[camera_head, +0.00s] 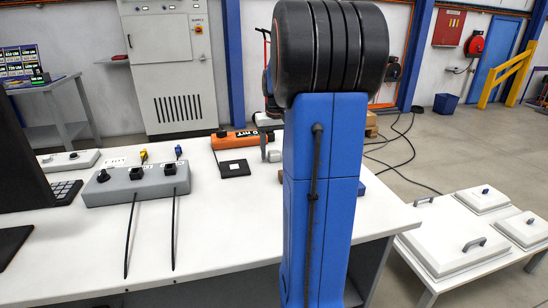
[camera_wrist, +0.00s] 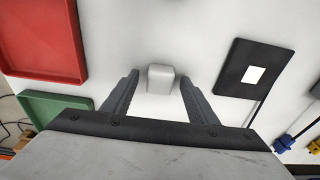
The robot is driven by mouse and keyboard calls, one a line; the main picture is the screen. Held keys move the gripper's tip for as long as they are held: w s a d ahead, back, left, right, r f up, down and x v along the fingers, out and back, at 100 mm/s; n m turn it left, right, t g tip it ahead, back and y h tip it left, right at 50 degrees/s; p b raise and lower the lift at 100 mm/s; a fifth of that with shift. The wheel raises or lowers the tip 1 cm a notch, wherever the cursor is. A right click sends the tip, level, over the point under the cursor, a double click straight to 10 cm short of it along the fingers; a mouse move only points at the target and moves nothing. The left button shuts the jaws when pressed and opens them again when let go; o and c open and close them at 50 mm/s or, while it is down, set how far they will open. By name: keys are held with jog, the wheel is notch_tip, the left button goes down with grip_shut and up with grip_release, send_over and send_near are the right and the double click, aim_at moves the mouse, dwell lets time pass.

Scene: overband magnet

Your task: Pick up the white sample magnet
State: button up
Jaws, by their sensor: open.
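The white sample magnet (camera_wrist: 160,79), a small white block with rounded edges, lies on the white table. In the wrist view it sits between the tips of the two dark fingers of my gripper (camera_wrist: 159,77). The fingers are open, with a gap on each side of the block, and do not appear to touch it. How high the fingertips are above the table is hard to tell. In the head view a small white block (camera_head: 274,156) shows beside my blue arm, which hides much of the table there.
A black plate with a white square (camera_wrist: 254,69) lies right of the block in the wrist view. A red tray (camera_wrist: 77,40) and a green tray (camera_wrist: 50,104) lie left. The head view shows a grey control box (camera_head: 137,186) and an orange device (camera_head: 235,140) on the table (camera_head: 225,225).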

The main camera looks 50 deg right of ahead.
jog(key=shift+f, duration=0.1)
jog(key=c, duration=1.2)
